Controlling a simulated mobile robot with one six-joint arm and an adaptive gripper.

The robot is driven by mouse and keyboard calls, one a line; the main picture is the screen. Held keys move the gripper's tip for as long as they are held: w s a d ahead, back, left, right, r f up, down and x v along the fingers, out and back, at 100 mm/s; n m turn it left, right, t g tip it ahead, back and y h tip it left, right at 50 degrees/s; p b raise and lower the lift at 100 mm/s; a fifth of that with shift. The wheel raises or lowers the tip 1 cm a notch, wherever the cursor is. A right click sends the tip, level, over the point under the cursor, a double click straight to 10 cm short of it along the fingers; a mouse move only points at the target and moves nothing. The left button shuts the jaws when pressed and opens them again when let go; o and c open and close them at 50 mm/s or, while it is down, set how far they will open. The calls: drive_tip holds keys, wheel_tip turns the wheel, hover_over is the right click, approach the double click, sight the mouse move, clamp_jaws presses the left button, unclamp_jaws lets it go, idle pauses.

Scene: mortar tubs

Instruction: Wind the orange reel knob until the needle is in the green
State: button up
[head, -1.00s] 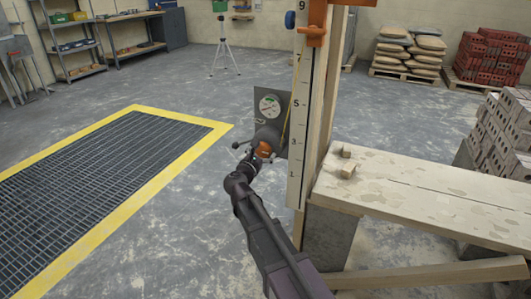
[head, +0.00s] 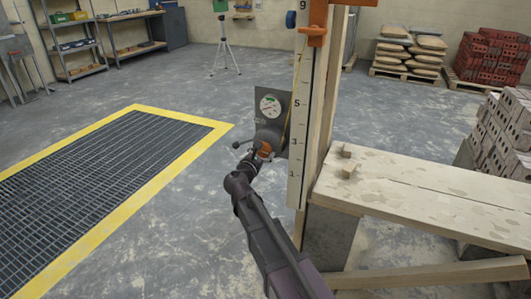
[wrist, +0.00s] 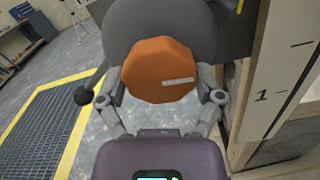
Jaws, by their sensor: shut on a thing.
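The orange reel knob (wrist: 160,70) fills the middle of the wrist view, many-sided, with a pale mark on its right half. It also shows small in the head view (head: 265,149). My gripper (wrist: 161,100) is shut on the knob, one finger on each side. The knob sits on a dark grey round reel (wrist: 117,28). Above it a round white gauge (head: 270,106) with some green and red on its face is fixed to a grey plate (head: 284,97). The needle is too small to read.
A wooden post with a numbered scale (head: 298,130) stands just right of the reel. A plank bench (head: 420,205) with small blocks lies further right. A yellow-edged floor grate (head: 100,170) is at left, with open floor behind.

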drive_tip(key=m, duration=0.5)
drive_tip(key=shift+s, duration=0.15)
drive_tip(key=m, duration=1)
drive_tip(key=shift+r+m, duration=0.15)
drive_tip(key=shift+m, duration=0.25)
drive_tip(key=m, duration=0.4)
drive_tip(key=shift+m+p, duration=0.3)
drive_tip(key=shift+m, duration=0.1)
drive_tip(key=o, duration=0.9)
drive_tip(key=shift+r, duration=0.1)
